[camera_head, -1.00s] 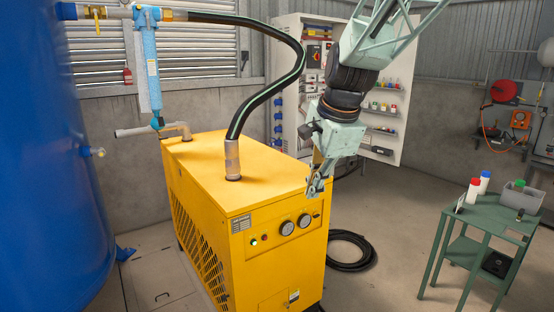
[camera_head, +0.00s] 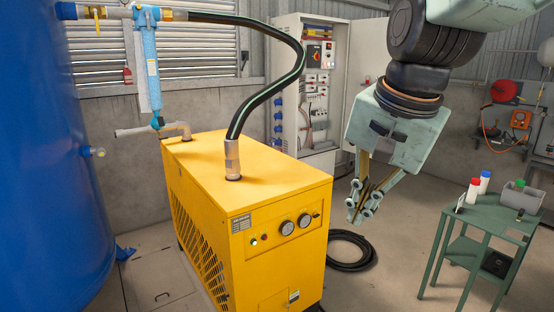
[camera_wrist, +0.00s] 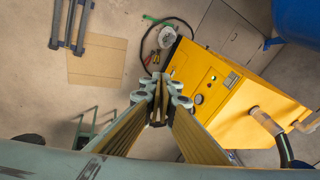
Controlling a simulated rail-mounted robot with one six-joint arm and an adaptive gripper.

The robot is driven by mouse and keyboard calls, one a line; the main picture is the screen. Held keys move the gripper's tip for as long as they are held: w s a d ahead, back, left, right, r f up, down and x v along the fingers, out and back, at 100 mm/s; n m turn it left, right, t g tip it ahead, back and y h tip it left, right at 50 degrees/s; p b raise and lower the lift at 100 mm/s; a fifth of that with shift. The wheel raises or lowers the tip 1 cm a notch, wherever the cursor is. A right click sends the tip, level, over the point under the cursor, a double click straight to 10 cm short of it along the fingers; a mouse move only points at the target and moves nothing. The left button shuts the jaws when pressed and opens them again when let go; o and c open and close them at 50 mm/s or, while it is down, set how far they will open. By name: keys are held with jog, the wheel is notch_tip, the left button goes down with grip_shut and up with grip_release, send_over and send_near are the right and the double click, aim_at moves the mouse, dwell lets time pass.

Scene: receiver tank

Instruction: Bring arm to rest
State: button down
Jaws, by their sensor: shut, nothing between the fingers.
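My gripper (camera_head: 362,204) hangs in the air to the right of the yellow dryer cabinet (camera_head: 262,190), apart from it, with its fingers pointing down. Its fingertips are together and hold nothing. In the wrist view my gripper (camera_wrist: 159,104) looks down toward the floor, with the yellow cabinet (camera_wrist: 222,92) to its right. The arm comes in from the top right of the head view and hides part of the open electrical cabinet's door.
A green side table (camera_head: 484,222) with bottles and a grey bin stands at the right. A coiled black hose (camera_head: 350,252) lies on the floor below my gripper. A blue tank (camera_head: 40,170) fills the left. A black hose (camera_head: 290,80) arches above the yellow cabinet.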

jog(key=s+d+f+n, duration=0.1)
jog(key=s+n, duration=0.3)
jog(key=s, duration=0.8)
jog(key=s+d+f+n+h, duration=0.1)
jog(key=s+d+f+n, duration=0.1)
jog(key=s, duration=0.9)
jog(key=shift+s+d+f+n, duration=0.15)
jog(key=shift+s+d+n, duration=0.2)
jog(key=shift+d+n, duration=0.65)
jog(key=shift+d, duration=0.1)
